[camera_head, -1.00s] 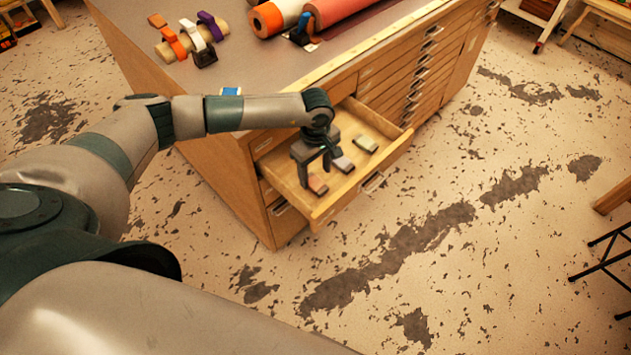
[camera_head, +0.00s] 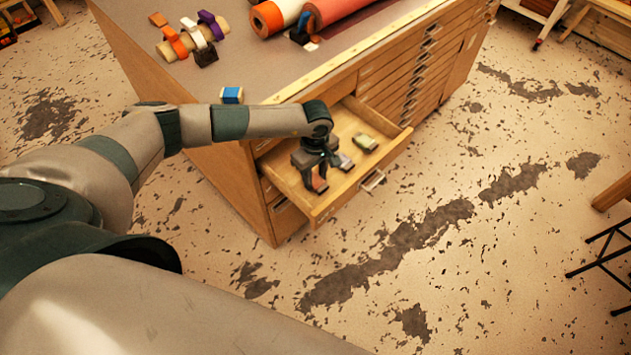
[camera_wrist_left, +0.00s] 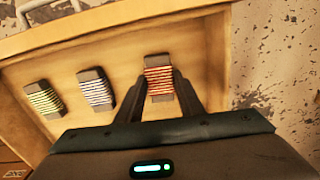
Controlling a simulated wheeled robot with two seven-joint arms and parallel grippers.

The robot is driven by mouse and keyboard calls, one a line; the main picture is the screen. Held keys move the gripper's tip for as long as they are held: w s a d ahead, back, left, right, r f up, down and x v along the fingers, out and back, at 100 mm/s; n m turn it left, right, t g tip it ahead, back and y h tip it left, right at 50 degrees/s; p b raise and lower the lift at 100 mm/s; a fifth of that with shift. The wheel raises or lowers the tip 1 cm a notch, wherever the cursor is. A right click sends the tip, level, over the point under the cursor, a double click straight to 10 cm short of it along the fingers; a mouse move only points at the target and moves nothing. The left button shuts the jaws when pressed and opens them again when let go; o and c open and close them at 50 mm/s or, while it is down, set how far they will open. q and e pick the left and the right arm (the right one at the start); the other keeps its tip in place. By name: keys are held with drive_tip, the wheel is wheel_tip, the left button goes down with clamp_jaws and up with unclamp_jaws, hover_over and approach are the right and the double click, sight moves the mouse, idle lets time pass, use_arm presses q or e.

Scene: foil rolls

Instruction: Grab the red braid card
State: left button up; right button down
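The red braid card (camera_head: 319,183), dark with red and pale braid wound around it, lies in the open wooden drawer (camera_head: 345,196) near its front left corner. It also shows in the left wrist view (camera_wrist_left: 159,82). My left gripper (camera_head: 314,177) is low in the drawer, pointing down over the card. In the left wrist view my left gripper's fingers (camera_wrist_left: 160,76) stand open on either side of the card, very near its edges. Whether they touch it is hard to tell. The gripper partly hides the card in the head view. My right gripper is out of view.
A white-violet braid card (camera_head: 346,162) and a yellow-green one (camera_head: 366,142) lie in the same drawer. The drawer walls stand close around the gripper. A blue-banded block (camera_head: 232,95) and several rolls (camera_head: 340,10) are on the cabinet top (camera_head: 265,65).

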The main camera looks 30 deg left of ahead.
sight(316, 180)
use_arm(q)
drive_tip(key=shift+r, duration=0.1)
drive_tip(key=shift+w+r+b, duration=0.1)
drive_tip(key=shift+r+b, duration=0.2)
drive_tip(key=shift+r, duration=0.3)
wheel_tip(316, 180, up, 9)
drive_tip(key=b, duration=0.2)
drive_tip(key=shift+f+b, duration=0.15)
drive_tip(key=shift+b, duration=0.25)
